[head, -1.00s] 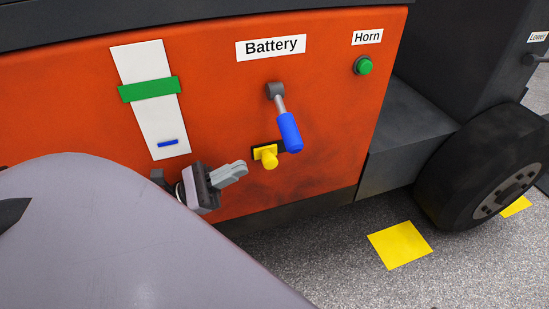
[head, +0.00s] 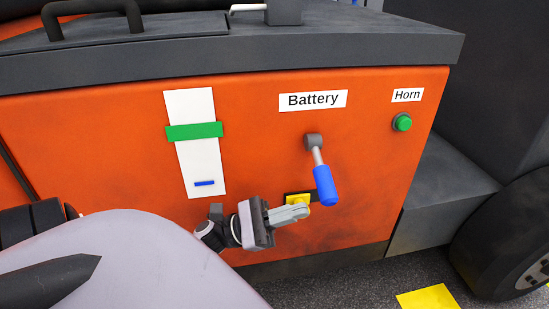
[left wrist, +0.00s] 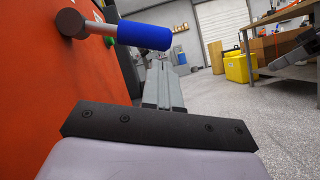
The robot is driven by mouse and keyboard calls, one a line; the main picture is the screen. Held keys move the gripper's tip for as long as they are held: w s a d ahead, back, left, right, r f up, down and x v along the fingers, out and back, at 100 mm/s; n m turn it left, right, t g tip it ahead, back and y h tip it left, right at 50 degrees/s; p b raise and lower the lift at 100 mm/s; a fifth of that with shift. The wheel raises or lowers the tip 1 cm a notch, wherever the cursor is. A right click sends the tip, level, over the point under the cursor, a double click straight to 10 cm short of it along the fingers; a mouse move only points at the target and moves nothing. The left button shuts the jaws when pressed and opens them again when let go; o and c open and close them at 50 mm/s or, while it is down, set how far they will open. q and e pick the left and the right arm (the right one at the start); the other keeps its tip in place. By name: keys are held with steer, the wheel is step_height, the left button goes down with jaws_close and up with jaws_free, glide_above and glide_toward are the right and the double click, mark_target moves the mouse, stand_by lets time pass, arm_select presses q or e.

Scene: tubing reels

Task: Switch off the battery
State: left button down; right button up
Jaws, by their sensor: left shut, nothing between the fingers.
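The battery lever has a grey pivot and a blue handle (head: 326,186). It hangs down and slightly right below the "Battery" label (head: 313,100) on the orange panel. A yellow part (head: 299,199) on a dark plate sits just left of the handle, partly covered by my fingers. My left gripper (head: 303,212) is shut and empty, its tips just below and left of the handle. In the left wrist view the blue handle (left wrist: 144,37) lies above and ahead of the shut fingers (left wrist: 162,85); I cannot tell whether they touch. My right gripper is not in view.
A green horn button (head: 402,123) is at the panel's right. A white strip with a green band (head: 194,131) is at its left. A dark ledge (head: 230,55) overhangs the panel. A black wheel (head: 507,240) and a yellow floor mark (head: 428,297) are at lower right.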

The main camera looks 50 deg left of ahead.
arm_select(q)
steer(key=shift+x, duration=1.55)
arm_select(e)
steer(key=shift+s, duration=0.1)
